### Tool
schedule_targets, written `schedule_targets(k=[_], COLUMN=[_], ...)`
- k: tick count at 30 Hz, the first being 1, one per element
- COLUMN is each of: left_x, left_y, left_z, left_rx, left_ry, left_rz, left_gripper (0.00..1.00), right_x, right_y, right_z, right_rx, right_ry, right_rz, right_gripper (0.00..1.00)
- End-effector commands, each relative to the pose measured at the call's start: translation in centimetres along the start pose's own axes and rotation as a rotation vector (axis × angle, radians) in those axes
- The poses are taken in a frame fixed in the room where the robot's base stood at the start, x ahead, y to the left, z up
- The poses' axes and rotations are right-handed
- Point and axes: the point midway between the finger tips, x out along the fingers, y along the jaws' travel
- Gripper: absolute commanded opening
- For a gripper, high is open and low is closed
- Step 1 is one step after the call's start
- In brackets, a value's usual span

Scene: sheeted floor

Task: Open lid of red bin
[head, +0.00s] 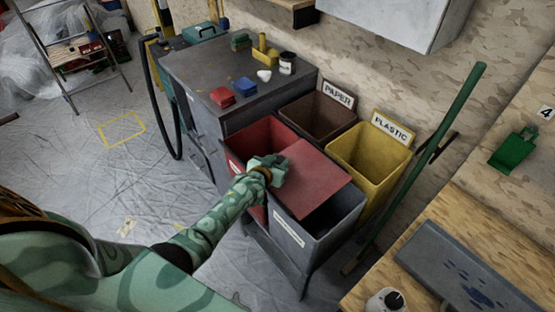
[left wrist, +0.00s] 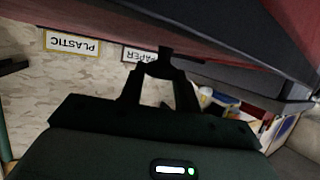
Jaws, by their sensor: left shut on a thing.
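The red bin (head: 246,140) stands in front of the grey cabinet, and part of its dark red inside shows. Its flat red lid (head: 318,181) is raised off the opening and reaches to the right, partly over the open grey bin (head: 340,216). My left gripper (head: 282,167) is at the lid's left side, shut on the lid. In the left wrist view the fingers (left wrist: 164,60) meet at the edge of the lid (left wrist: 75,22), which spans the top of the picture. My arm hides part of the red bin's front. My right gripper is not in view.
The brown paper bin (head: 315,120) and yellow plastic bin (head: 368,157) stand open behind. A grey cabinet (head: 205,75) holds small items at the back left. A green pole (head: 440,140) leans at right, beside a wooden workbench (head: 430,225). The sheeted floor at left is mostly clear.

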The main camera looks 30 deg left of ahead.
Motion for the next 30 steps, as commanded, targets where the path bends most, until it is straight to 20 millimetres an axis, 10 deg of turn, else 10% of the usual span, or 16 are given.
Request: schedule_targets(k=[3, 14, 30], left_x=[0.0, -0.8, -13.6], left_y=[-0.1, -0.1, -0.1], left_z=[0.1, 0.0, -0.2], left_rx=[0.0, 0.0, 0.0], left_ry=[-0.002, -0.002, -0.002], left_rz=[-0.001, -0.001, -0.001], left_gripper=[0.54, 0.54, 0.54], right_x=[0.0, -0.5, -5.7], right_y=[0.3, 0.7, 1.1], right_z=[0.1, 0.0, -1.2], right_rx=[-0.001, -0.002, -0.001], right_ry=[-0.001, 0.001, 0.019], right_rz=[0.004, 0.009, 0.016], right_gripper=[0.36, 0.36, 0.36])
